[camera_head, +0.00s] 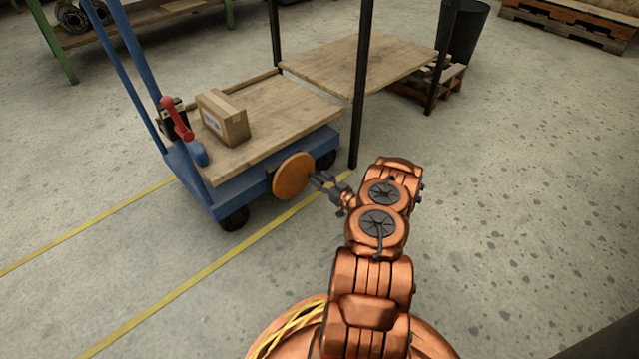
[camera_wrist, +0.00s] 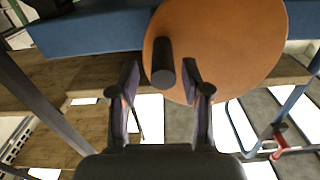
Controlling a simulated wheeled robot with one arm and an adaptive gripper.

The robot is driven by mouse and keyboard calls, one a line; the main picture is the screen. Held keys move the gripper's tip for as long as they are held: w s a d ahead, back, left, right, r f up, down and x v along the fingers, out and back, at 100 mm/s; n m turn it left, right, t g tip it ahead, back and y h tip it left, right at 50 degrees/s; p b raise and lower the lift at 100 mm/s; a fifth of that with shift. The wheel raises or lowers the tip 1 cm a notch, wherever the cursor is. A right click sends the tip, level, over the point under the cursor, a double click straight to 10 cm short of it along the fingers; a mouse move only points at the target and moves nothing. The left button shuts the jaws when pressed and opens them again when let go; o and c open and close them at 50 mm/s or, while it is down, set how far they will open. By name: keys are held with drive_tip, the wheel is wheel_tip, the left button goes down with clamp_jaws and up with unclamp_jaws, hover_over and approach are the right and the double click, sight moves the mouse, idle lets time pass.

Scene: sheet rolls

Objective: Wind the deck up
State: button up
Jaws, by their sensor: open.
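A blue cart (camera_head: 188,178) carries a wooden deck (camera_head: 285,103) with a small cardboard box (camera_head: 222,117) on it. A round orange-brown disc (camera_head: 293,176) is on the cart's near side. In the wrist view the disc (camera_wrist: 225,45) has a dark peg handle (camera_wrist: 163,62) sticking out toward me. My gripper (camera_head: 318,182) is open in front of the disc. In the wrist view its two fingers (camera_wrist: 160,78) stand on either side of the peg's end, with gaps showing. I cannot tell how far the peg reaches between them.
A red-handled lever (camera_head: 178,120) and a blue push handle (camera_head: 133,75) are at the cart's left end. A wooden platform (camera_head: 365,62) with dark posts (camera_head: 361,90) adjoins the cart's right end. Yellow floor lines run past the cart. The floor at right is clear.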

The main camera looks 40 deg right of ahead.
drive_tip(key=shift+w, duration=0.3)
drive_tip(key=c, duration=0.8)
drive_tip(key=shift+d, duration=0.1)
clamp_jaws()
